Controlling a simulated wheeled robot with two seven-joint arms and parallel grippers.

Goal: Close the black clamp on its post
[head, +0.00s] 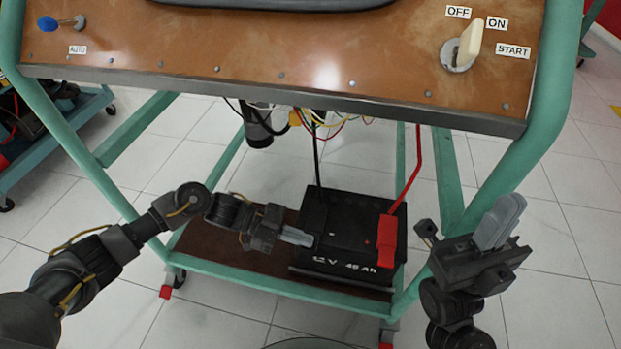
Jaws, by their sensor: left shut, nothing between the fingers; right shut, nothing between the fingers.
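The black battery (345,265), marked 12 V 45 Ah, sits on the lower shelf of the trainer. A black cable (317,150) runs down to its back left top edge. The black clamp and its post cannot be made out clearly against the dark battery top. A red clamp cover (387,241) with a red cable sits at the battery's right. My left gripper (299,237) is shut and empty, its fingertips at the battery's left side; whether they touch anything is unclear. My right gripper (501,222) is shut and empty, right of the frame, fingers pointing up.
Green frame tubes (548,110) flank the shelf (215,248). Wires hang under the panel. Tiled floor is open at the right.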

